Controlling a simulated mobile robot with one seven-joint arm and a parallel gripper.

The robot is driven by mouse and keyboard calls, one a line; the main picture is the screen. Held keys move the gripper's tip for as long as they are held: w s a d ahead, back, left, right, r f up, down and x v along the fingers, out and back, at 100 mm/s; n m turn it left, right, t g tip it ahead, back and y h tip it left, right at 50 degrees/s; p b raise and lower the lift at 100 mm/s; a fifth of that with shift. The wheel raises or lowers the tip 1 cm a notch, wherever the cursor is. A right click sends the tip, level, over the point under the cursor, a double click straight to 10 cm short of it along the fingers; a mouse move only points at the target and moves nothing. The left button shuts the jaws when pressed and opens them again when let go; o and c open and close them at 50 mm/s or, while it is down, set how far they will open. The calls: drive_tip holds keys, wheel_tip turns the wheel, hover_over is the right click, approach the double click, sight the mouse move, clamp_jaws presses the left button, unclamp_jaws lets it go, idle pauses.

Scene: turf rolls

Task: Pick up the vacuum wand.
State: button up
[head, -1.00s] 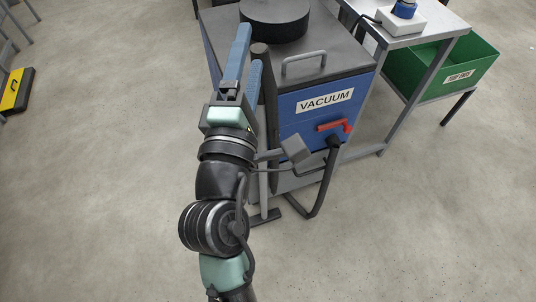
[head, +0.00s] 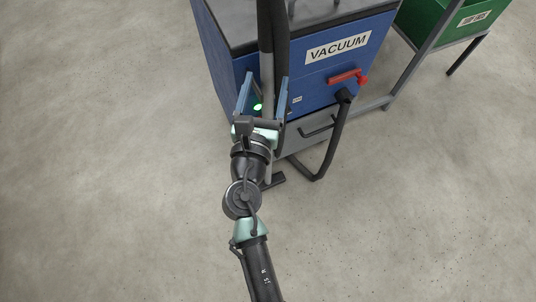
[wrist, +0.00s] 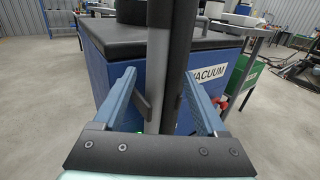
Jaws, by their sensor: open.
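The vacuum wand (head: 265,62) is a grey upright tube at the front left of the blue vacuum unit (head: 310,82), with the black hose (head: 279,30) running close along its right side. Its lower part passes behind my gripper, and a dark floor nozzle (head: 275,181) shows at the floor. My gripper (head: 262,82) is open, with one blue finger on each side of the wand. In the wrist view the wand (wrist: 158,85) and the hose (wrist: 178,70) stand between the two fingers, and gaps show on both sides. My gripper (wrist: 160,100) is not closed on either.
The vacuum unit has a red handle (head: 347,77) and a black hose loop (head: 333,140) at its front right. A green bin (head: 440,28) sits on a grey metal bench at the upper right. The floor in front and to the left is clear.

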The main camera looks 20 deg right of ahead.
sight(266, 72)
drive_tip(key=shift+a+b+x, duration=0.2)
drive_tip(key=shift+b+x, duration=0.2)
drive_tip(key=shift+x, duration=2.35)
drive_tip(key=shift+f, duration=0.2)
clamp_jaws()
drive_tip(key=shift+w+r, duration=0.1)
drive_tip(key=shift+r, duration=0.1)
